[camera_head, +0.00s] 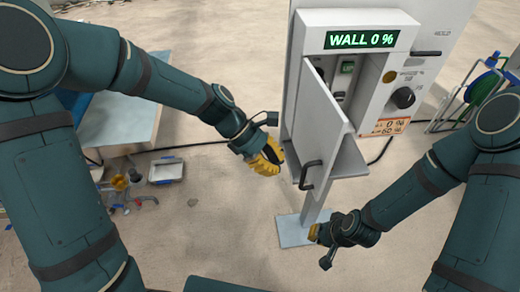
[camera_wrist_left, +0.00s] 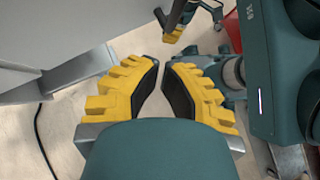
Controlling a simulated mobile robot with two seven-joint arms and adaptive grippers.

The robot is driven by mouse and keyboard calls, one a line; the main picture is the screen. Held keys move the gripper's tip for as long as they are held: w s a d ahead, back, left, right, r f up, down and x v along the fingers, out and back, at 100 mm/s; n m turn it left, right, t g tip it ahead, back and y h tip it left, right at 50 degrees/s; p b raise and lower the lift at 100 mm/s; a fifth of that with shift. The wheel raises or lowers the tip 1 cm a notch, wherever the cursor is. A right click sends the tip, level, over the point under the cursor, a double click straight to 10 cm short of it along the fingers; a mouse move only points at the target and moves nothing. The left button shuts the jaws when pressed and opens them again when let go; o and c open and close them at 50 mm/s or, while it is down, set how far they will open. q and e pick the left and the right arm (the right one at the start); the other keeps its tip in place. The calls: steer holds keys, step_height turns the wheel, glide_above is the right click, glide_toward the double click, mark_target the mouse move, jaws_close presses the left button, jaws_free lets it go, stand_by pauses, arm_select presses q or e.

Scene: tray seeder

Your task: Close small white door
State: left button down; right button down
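The small white door (camera_head: 322,118) stands ajar on the front of a white cabinet (camera_head: 345,20), with a black handle (camera_head: 310,175) low on its face. The opening behind it shows a green switch (camera_head: 347,67). My left gripper (camera_head: 268,160) is just left of the door, apart from the handle. In the left wrist view its yellow fingers (camera_wrist_left: 161,72) have a narrow empty gap between the tips. My right gripper (camera_head: 316,236) is below the door, near the cabinet's foot; its finger gap is not clear.
A black knob (camera_head: 403,97) is right of the door. The cabinet stands on a post with a grey base plate (camera_head: 293,230). A grey bin (camera_head: 166,171) and loose parts lie on the floor at left. A green hose reel (camera_head: 482,88) stands at right.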

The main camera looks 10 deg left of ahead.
arm_select(q)
steer(key=shift+s+d+f, duration=0.1)
steer(key=shift+s+d, duration=0.1)
steer(key=shift+d, duration=0.85)
steer(key=shift+s+d+f, duration=0.1)
steer(key=shift+s+d, duration=0.1)
steer(key=shift+d, duration=0.85)
steer(key=shift+d, duration=0.15)
